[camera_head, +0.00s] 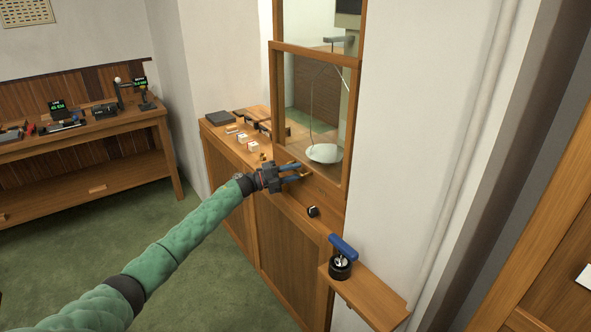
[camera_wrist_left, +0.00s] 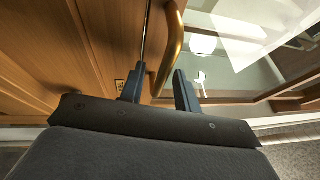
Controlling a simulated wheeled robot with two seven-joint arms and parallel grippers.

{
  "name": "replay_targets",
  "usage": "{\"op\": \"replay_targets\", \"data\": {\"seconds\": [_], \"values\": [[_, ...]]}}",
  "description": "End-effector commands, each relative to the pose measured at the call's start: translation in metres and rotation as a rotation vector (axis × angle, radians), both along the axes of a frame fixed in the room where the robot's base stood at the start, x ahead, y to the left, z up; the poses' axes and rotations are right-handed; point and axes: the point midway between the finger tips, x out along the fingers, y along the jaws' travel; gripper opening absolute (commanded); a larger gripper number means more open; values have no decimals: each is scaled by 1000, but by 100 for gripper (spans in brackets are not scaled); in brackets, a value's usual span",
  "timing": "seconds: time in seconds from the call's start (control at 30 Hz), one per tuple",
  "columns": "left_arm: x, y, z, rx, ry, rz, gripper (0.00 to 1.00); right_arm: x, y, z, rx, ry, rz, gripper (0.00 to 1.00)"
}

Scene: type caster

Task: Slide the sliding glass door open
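The sliding glass door (camera_head: 317,51) is a wood-framed pane at the front of a wooden cabinet, standing down over the lower part of the opening. A white dish shows through its glass. A curved brass handle (camera_wrist_left: 175,40) is on the door, large in the left wrist view. My left gripper (camera_head: 297,173) is at the door's lower edge by the handle. In the left wrist view its two fingers (camera_wrist_left: 160,80) are apart, with the handle's lower end between or just beyond them. I cannot tell whether they touch it. My right gripper is not in view.
The cabinet counter (camera_head: 222,130) left of the door holds small blocks and a dark box. A small shelf (camera_head: 372,297) at the lower right holds a blue-handled tool (camera_head: 343,246) on a black round base. A workbench (camera_head: 85,130) stands far left. Green floor lies open between.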

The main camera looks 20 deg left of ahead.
Motion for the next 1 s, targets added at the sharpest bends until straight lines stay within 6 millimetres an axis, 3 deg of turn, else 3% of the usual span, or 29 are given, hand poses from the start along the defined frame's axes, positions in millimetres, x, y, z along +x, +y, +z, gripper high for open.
{"op": "replay_targets", "data": {"seconds": [0.4, 0.43, 0.6, 0.87, 1.0], "values": [[3, -5, 1, 0, -1, 0, 32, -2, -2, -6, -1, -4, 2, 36], [3, -5, 1, 0, -1, 0, 30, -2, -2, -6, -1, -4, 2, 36], [3, -5, 1, 0, -1, 0, 0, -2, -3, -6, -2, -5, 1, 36], [3, -5, 2, 1, 0, 0, 0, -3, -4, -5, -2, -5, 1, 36], [3, -5, 15, 1, -3, -1, 0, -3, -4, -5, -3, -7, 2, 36]]}}
